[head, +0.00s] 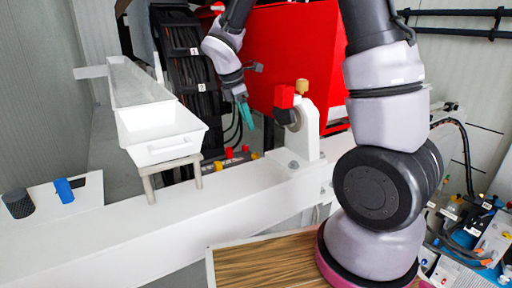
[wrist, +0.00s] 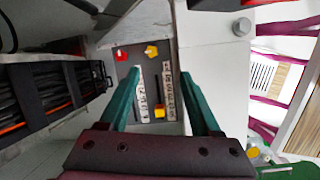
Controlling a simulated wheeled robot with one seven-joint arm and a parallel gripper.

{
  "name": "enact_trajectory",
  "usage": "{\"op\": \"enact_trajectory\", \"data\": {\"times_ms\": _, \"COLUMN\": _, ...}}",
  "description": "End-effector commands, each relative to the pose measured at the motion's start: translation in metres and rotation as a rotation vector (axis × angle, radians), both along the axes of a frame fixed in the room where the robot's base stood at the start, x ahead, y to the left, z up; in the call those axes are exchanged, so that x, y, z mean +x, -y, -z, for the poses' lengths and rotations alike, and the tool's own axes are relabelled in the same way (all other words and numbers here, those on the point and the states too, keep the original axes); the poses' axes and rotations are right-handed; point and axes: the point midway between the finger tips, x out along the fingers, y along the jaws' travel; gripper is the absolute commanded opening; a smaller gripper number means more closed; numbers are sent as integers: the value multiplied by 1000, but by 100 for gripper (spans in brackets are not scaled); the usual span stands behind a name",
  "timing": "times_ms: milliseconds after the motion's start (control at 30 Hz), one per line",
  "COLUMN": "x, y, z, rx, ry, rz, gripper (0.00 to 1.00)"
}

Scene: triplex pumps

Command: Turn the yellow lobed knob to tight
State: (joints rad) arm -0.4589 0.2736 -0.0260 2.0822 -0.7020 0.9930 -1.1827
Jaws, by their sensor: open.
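My gripper (head: 246,115) has teal fingers and is open. It points down above a small dark panel (wrist: 130,75) low beside the white beam. In the wrist view the gripper (wrist: 159,72) shows with nothing between its fingertips. A yellow knob (wrist: 151,51) with a lobed-looking outline sits on the panel's far part, slightly beyond the fingertips in the picture. A second, squarer yellow piece (wrist: 159,113) shows between the fingers, nearer the palm. In the head view yellow parts show at the panel's left (head: 218,166) and right (head: 255,156). The knobs' markings are too small to read.
A red knob (wrist: 122,54) sits left of the lobed yellow one. Pale label strips (wrist: 168,90) run along the panel. Black cables in a rack (wrist: 40,95) stand left. A white beam (head: 120,235), white tray (head: 160,133) and red block (head: 284,96) surround the space.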

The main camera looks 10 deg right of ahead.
Motion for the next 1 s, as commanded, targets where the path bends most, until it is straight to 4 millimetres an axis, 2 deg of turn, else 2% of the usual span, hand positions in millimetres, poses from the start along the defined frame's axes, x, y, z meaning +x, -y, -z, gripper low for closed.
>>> {"op": "enact_trajectory", "data": {"times_ms": 33, "x": 5, "y": -7, "z": 13, "rx": -32, "ry": -29, "rz": -68, "gripper": 64}}
{"op": "enact_trajectory", "data": {"times_ms": 100, "x": 9, "y": -13, "z": 24, "rx": -65, "ry": -55, "rz": -144, "gripper": 64}}
{"op": "enact_trajectory", "data": {"times_ms": 267, "x": 14, "y": -17, "z": 37, "rx": -96, "ry": -83, "rz": -215, "gripper": 64}}
{"op": "enact_trajectory", "data": {"times_ms": 367, "x": 15, "y": -13, "z": 46, "rx": -98, "ry": -85, "rz": -218, "gripper": 64}}
{"op": "enact_trajectory", "data": {"times_ms": 800, "x": 23, "y": 16, "z": 117, "rx": -96, "ry": -84, "rz": -212, "gripper": 64}}
{"op": "enact_trajectory", "data": {"times_ms": 1000, "x": 26, "y": 22, "z": 131, "rx": -96, "ry": -81, "rz": -212, "gripper": 64}}
